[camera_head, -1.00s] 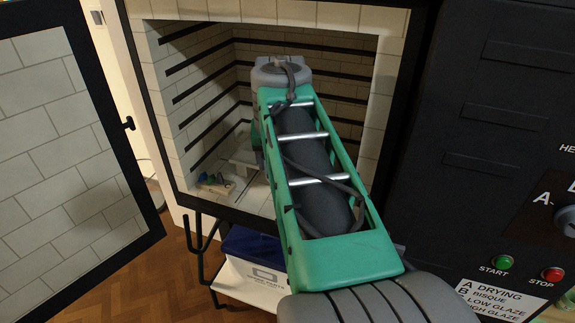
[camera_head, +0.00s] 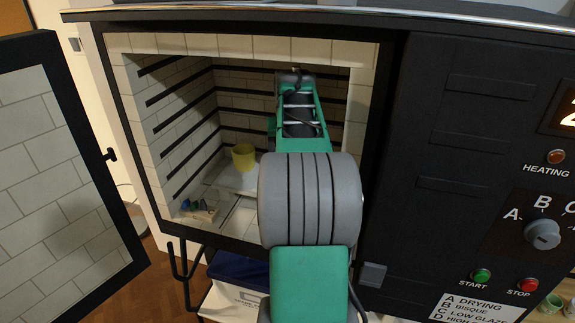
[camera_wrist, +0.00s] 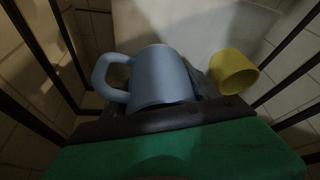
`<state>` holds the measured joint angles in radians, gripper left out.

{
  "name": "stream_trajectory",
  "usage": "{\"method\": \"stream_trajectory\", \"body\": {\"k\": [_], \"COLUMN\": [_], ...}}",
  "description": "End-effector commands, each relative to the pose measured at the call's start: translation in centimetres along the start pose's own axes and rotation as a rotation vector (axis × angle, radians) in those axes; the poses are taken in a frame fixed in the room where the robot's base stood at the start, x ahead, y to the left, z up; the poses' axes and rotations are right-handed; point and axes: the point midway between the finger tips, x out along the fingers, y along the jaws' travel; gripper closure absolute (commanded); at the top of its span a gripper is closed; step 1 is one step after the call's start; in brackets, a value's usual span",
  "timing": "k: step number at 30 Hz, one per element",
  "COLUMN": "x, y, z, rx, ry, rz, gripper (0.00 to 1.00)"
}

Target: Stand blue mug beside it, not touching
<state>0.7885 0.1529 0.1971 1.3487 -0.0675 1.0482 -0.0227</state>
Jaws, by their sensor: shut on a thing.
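The blue mug (camera_wrist: 160,78) is in the wrist view, with its handle to the left. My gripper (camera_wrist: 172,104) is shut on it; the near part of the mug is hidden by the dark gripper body. A yellow mug (camera_wrist: 233,72) is to the right of the blue mug in the wrist view, with a visible gap between them. In the head view the yellow mug (camera_head: 243,156) stands upright on the pale kiln shelf (camera_head: 226,177). The blue mug and my gripper are hidden behind my arm there. I cannot tell whether the blue mug touches the shelf.
I am reaching into an open kiln with brick walls (camera_head: 180,125) and dark rods along them. Its door (camera_head: 75,170) stands open at left. Small blue and green pieces (camera_head: 197,208) lie at the kiln's front left. The control panel (camera_head: 475,180) is at right.

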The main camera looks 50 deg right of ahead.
Motion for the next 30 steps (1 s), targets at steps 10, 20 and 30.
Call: {"method": "stream_trajectory", "body": {"k": [10,20,30], "x": [4.4,4.8,4.8], "y": [0.1,0.1,0.1], "z": [1.5,1.7,1.7], "rx": [-0.001,0.000,0.000], "ry": [0.001,-0.002,-0.002], "rz": [0.001,0.000,0.000], "gripper": [0.85,0.26,0.08]}}
